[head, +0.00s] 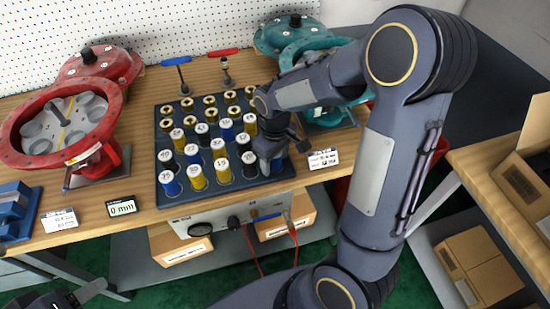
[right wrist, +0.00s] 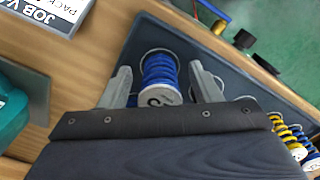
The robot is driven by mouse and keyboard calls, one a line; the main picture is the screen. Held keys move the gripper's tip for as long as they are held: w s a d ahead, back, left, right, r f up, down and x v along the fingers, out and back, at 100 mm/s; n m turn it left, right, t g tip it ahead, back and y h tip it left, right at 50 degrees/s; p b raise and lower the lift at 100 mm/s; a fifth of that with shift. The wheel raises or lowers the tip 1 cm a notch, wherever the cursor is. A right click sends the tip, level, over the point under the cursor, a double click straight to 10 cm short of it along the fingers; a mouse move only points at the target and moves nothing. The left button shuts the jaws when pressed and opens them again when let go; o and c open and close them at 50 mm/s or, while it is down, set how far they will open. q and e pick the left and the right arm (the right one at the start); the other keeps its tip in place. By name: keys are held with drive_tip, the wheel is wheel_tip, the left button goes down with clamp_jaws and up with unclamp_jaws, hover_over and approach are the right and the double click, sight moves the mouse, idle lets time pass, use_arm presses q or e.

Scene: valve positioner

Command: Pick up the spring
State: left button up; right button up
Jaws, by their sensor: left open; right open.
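Springs stand upright in rows in a dark tray (head: 164,112) on the bench, blue, yellow and dark ones with white numbered caps. My right gripper (head: 272,160) is over the tray's front right corner. In the right wrist view my right gripper (right wrist: 160,68) is open, with one finger on each side of a blue spring (right wrist: 158,72). The spring has a white end cap whose number I cannot read surely. Contact with the fingers is not clear. In the head view the gripper mostly hides this spring. My left gripper (head: 82,297) is low at the left, partly cut off.
A red actuator housing (head: 122,70) stands open at the left and a teal one (head: 282,40) at the back right. Yellow springs (right wrist: 287,135) stand nearby in the right wrist view. A small white label card (head: 324,158) sits right of the tray. A display (head: 122,208) is at the front left.

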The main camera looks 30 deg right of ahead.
drive_tip(key=c, duration=1.1)
drive_tip(key=shift+r, duration=0.1)
